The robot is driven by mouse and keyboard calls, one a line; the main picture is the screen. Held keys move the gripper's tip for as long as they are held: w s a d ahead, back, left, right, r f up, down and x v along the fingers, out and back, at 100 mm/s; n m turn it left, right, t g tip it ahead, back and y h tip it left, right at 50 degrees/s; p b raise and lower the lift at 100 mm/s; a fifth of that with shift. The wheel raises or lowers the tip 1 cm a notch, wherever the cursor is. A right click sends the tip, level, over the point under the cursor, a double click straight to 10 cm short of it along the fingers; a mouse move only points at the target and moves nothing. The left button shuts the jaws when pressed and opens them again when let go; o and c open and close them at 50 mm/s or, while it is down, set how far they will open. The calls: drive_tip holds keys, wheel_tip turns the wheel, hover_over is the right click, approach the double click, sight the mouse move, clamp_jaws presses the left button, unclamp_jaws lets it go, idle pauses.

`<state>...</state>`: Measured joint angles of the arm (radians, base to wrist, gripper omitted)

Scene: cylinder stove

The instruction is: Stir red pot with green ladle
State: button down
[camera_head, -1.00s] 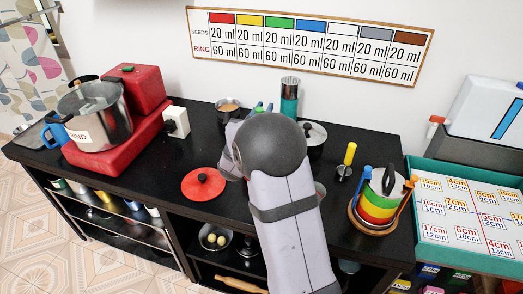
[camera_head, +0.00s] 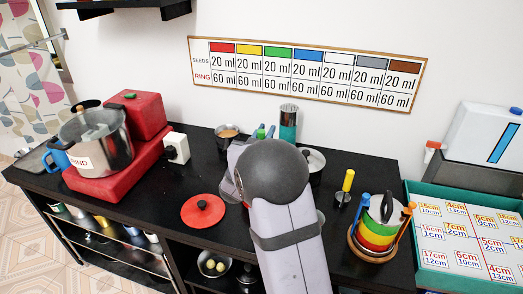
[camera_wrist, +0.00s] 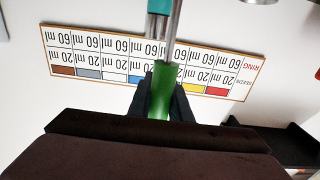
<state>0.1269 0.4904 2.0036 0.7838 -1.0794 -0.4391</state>
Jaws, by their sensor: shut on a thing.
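My gripper (camera_wrist: 158,98) is shut on the green handle of the ladle (camera_wrist: 172,88) in the wrist view. A metal shaft runs up from the handle, and the ladle's bowl is not clear to see. In the head view my arm hides the gripper, apart from a small green and blue bit above the wrist. A red lid (camera_head: 203,210) lies flat on the black counter, left of my arm. The red pot itself cannot be made out; the arm covers that stretch of counter.
The black counter (camera_head: 150,205) holds a red stove (camera_head: 118,178) with a steel pot (camera_head: 105,150), a white socket box (camera_head: 176,148), a lidded pot (camera_head: 315,160), a yellow-handled tool (camera_head: 347,182) and a coloured ring stack (camera_head: 375,233). A teal-edged card tray (camera_head: 465,190) stands right.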

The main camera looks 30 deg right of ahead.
drive_tip(key=s+d+r+m+g+h+p, duration=0.1)
drive_tip(key=s+d+r+p, duration=0.1)
drive_tip(key=s+d, duration=0.35)
drive_tip(key=s+d+r+m+g+p, duration=0.1)
drive_tip(key=s+d+r+p, duration=0.15)
drive_tip(key=d, duration=0.65)
drive_tip(key=s+d+r+g+h+p, duration=0.1)
drive_tip(key=s+d+r, duration=0.1)
drive_tip(key=s+d, duration=0.35)
drive_tip(key=w+a+f+n+t+y, duration=0.2)
drive_tip(key=w+a+n+t+y, duration=0.5)
drive_tip(key=w+a+y, duration=0.3)
drive_tip(key=w+a+n, duration=0.1)
drive_tip(key=a, duration=0.2)
drive_tip(key=shift+t, duration=0.4)
drive_tip(key=shift+f, duration=0.1)
